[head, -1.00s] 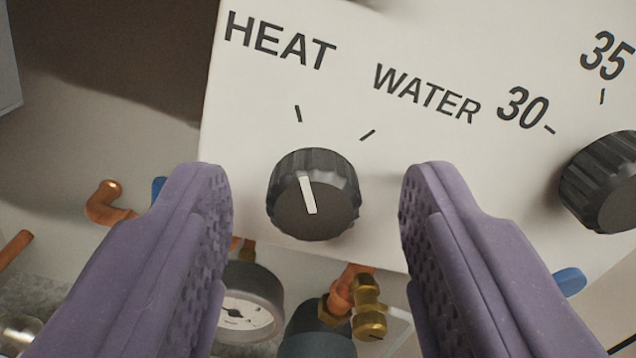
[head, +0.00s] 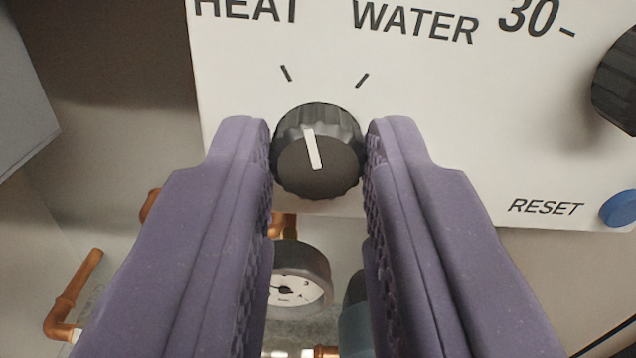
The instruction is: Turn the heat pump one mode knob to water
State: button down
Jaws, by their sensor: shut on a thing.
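The black mode knob (head: 335,181) sits on the white heat pump panel (head: 480,120), below the HEAT and WATER labels. Its white pointer line tilts up and to the left, toward the tick mark under HEAT. The WATER tick mark (head: 362,80) is up and to the right of the knob. My gripper (head: 318,155) has one purple finger on each side of the knob and is shut on it. The finger pads hide the knob's left and right edges.
Another black knob (head: 618,85) is at the right edge by the 30 mark. A blue RESET button (head: 620,209) is at the lower right. A round gauge (head: 298,278) and copper pipes (head: 80,285) are below the panel.

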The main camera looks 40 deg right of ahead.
jog(key=m, duration=0.4)
jog(key=shift+m, duration=0.3)
jog(key=m, duration=0.4)
jog(key=shift+m+p, duration=0.3)
jog(key=shift+p, duration=0.1)
jog(key=c, duration=0.9)
grip_release()
jog(key=b+v, duration=0.2)
jog(key=v, duration=0.5)
jog(key=shift+s+a, duration=0.15)
jog(key=shift+s, duration=0.25)
